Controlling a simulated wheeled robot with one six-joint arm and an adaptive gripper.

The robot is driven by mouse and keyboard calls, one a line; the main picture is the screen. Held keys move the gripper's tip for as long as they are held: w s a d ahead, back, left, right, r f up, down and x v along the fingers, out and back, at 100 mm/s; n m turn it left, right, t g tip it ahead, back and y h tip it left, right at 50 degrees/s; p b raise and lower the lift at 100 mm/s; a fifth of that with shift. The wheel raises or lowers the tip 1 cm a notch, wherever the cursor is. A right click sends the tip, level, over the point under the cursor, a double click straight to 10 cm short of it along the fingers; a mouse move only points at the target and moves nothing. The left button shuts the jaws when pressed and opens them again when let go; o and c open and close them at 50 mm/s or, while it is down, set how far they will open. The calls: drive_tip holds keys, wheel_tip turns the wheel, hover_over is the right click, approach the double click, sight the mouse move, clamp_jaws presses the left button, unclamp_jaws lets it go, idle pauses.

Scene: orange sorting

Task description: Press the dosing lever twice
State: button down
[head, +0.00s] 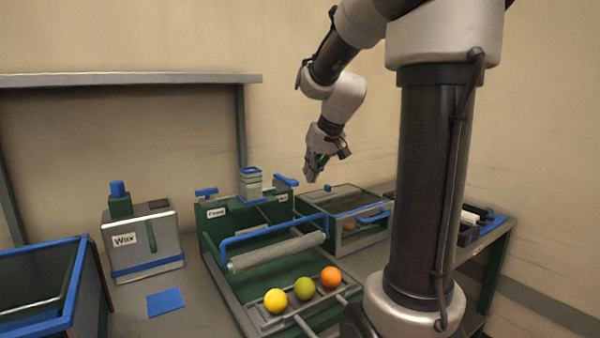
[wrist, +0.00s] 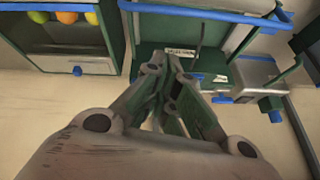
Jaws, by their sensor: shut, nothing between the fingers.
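My gripper (head: 314,176) is shut and empty, pointing down in the air above the back right of the green machine. In the wrist view its fingers (wrist: 162,68) meet below a small white label. A grey box labelled Wax (head: 148,243) stands at the left, with a green and blue pump-like top (head: 118,190) and a green upright strip on its front. The green machine (head: 212,238) has blue handles at its back, one at the left (head: 206,191) and one at the right (head: 286,181). I cannot tell which part is the dosing lever. My gripper touches none of these.
Yellow (head: 275,301), green (head: 305,288) and orange (head: 331,277) fruits lie on the front rack. A blue bar (head: 272,229) and a roller cross the machine. A blue-rimmed bin (head: 40,247) stands at left. A blue square (head: 165,301) lies on the bench.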

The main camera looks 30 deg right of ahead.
drive_tip(key=w+d+r+n+t, duration=0.2)
drive_tip(key=w+d+r+t, duration=0.1)
drive_tip(key=w+r, duration=0.4)
drive_tip(key=shift+w, duration=0.5)
hover_over(293, 181)
drive_tip(key=f, duration=0.7)
drive_tip(key=shift+s+a, duration=0.1)
drive_tip(key=shift+s, duration=0.25)
drive_tip(key=f, duration=0.3)
drive_tip(key=shift+w+f, duration=0.1)
drive_tip(key=shift+w, duration=0.1)
drive_tip(key=shift+f, duration=0.5)
